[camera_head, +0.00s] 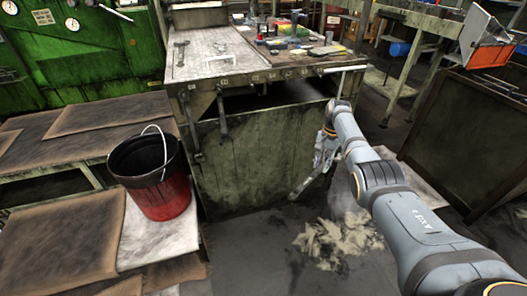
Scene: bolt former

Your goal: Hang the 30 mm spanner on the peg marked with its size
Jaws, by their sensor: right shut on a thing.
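My right gripper (322,158) is low in front of the bench's right front side and is shut on a grey spanner (306,184). The spanner slants down and to the left from the jaws, below the bench edge and clear of the pegs. A row of small size labels (271,77) runs along the bench's front edge; their numbers are too small to read. Two spanners hang below this edge at its left, a long one (191,125) and a shorter one (222,112). My left gripper is not in view.
The bench (215,68) carries another spanner (180,53) and clutter towards the back. A red bucket (163,195) stands on a low table at left. Rags or debris (338,243) lie on the floor below my right arm. A dark panel (468,130) stands at right.

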